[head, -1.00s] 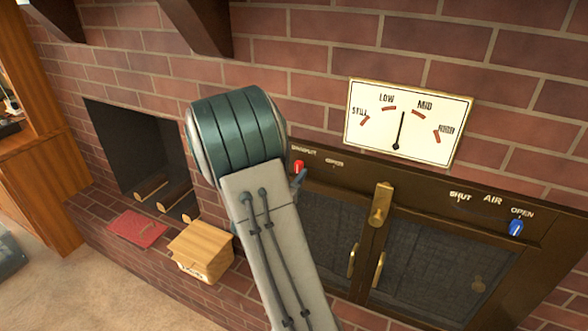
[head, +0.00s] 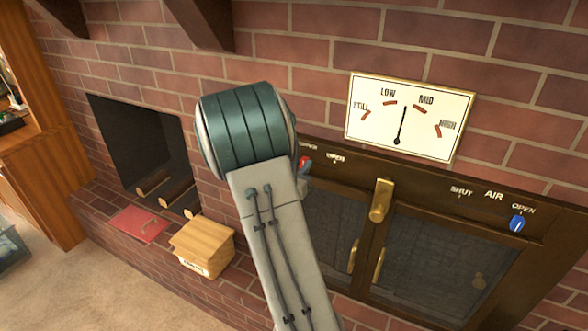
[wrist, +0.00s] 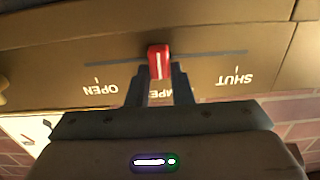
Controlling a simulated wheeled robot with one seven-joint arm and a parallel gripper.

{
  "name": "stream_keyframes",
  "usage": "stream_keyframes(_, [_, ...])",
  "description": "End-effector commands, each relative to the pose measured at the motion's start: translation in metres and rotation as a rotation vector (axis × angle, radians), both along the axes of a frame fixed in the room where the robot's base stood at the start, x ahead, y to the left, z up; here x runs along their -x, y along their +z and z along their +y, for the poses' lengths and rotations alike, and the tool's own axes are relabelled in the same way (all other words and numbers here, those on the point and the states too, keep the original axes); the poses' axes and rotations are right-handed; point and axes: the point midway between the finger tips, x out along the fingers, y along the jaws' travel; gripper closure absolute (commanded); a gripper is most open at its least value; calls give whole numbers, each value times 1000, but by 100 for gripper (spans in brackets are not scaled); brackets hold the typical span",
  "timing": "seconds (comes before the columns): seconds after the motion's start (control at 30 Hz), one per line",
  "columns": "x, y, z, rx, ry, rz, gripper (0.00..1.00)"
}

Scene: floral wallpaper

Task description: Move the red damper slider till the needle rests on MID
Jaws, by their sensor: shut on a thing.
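The red damper slider (wrist: 158,60) stands near the middle of its slot in the wrist view, between OPEN on the left and SHUT on the right, with the lettering upside down. My gripper (wrist: 160,72) is shut on it, one finger on each side. In the head view the slider (head: 303,162) shows just right of my arm, which hides the left part of the damper scale. The gauge (head: 435,128) hangs on the brick wall above. Its needle (head: 401,122) points between the LOW and MID marks, short of the MID mark.
A blue air slider (head: 517,223) stands by OPEN at the right of the panel. A brass latch (head: 381,200) and door handles stick out below. A wooden box (head: 203,245) and a red book-like thing (head: 138,224) lie on the brick ledge at left.

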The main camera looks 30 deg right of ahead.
Motion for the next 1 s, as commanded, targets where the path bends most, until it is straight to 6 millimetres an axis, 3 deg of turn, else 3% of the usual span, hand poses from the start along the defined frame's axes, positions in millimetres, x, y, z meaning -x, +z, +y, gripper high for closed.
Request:
stream_keyframes(0.3, [2,-1,0,-1,5,1,100])
stream_keyframes(0.33, [2,-1,0,-1,7,1,72])
stream_keyframes(0.4, [1,-1,1,-1,9,1,58])
stream_keyframes(0.77, [4,-1,6,-1,10,0,58])
stream_keyframes(1.0, [26,-2,44,-3,12,2,58])
